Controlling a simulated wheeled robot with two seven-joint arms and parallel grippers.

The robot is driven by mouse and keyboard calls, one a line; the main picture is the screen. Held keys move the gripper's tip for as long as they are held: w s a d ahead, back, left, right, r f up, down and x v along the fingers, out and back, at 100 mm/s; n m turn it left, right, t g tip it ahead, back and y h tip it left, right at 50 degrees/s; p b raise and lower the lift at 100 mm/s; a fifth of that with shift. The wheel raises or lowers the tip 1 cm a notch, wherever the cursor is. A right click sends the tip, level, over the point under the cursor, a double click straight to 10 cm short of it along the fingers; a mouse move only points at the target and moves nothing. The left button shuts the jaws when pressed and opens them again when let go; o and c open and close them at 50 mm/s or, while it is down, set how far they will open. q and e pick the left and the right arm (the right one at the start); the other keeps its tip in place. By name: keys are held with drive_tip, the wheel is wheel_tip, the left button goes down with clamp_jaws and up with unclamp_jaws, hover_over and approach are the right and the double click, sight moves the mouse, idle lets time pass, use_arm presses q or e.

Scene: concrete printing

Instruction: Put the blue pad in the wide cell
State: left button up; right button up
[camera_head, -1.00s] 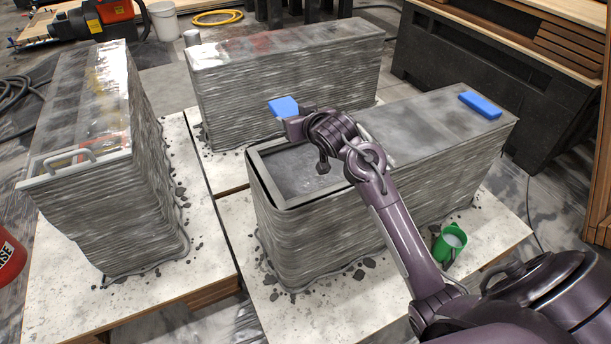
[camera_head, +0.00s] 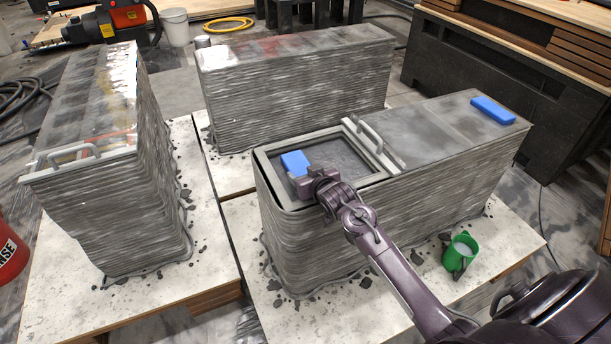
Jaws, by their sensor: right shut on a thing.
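A blue pad (camera_head: 294,162) is in the jaws of my right gripper (camera_head: 304,179). It appears over the left part of the open cell (camera_head: 348,153) in the near-right printed concrete block. I cannot tell whether the pad is above the rim or just inside it. The cell has a pale rim and a dark floor, and my gripper and wrist hide its front left part. A second blue pad (camera_head: 493,110) lies on the far right end of the block's top. My left gripper is not in view.
A lid with a handle (camera_head: 370,134) borders the cell on the right. Other printed blocks stand behind (camera_head: 295,95) and at left (camera_head: 95,200). Dark crumbs litter the boards.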

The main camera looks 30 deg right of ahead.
drive_tip(key=shift+f, duration=0.1)
drive_tip(key=o, duration=1)
